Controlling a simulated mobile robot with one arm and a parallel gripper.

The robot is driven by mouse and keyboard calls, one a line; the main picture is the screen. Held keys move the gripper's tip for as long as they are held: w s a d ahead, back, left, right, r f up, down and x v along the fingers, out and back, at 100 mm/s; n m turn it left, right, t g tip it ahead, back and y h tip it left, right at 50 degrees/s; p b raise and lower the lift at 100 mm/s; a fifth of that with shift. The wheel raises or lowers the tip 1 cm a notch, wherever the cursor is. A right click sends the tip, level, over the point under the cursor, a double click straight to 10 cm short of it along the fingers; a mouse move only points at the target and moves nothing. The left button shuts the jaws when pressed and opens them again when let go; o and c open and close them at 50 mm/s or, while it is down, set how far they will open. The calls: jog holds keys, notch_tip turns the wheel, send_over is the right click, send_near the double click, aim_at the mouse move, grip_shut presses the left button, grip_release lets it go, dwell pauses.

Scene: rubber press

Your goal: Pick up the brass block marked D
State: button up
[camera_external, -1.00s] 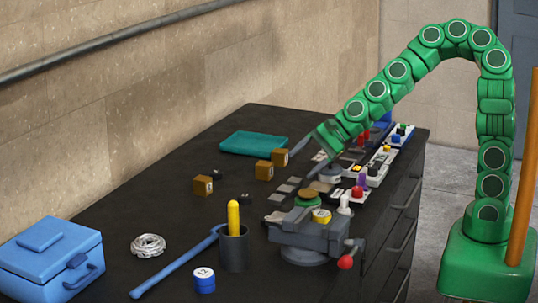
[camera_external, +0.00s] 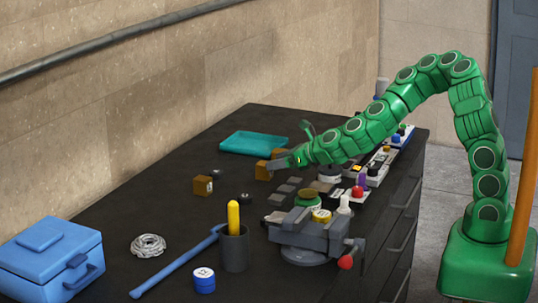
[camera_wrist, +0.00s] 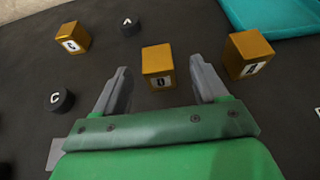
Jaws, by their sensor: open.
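Three brass blocks stand on the dark bench. The middle one, whose label appears to read D (camera_wrist: 158,60), lies ahead of and between my gripper's jaws (camera_wrist: 160,68) in the wrist view. The jaws are open, with a gap on each side of the block. In the external view the D block (camera_external: 263,171) is just left of my gripper (camera_external: 287,160). A second block, marked A (camera_wrist: 249,52), stands right of the right jaw; in the external view my gripper partly hides it. The third block (camera_wrist: 72,38) is farther left, its letter unclear.
Black discs marked A (camera_wrist: 130,27) and C (camera_wrist: 61,100) lie left of the D block. A teal tray (camera_external: 252,144) is behind the blocks. Dark flat plates, a vise (camera_external: 302,236) and a control row stand on the right side of the bench.

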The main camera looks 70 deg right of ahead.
aim_at(259, 166)
jog(key=shift+a+x, duration=0.2)
jog(key=shift+x, duration=3.45)
jog(key=shift+f, duration=0.15)
grip_shut()
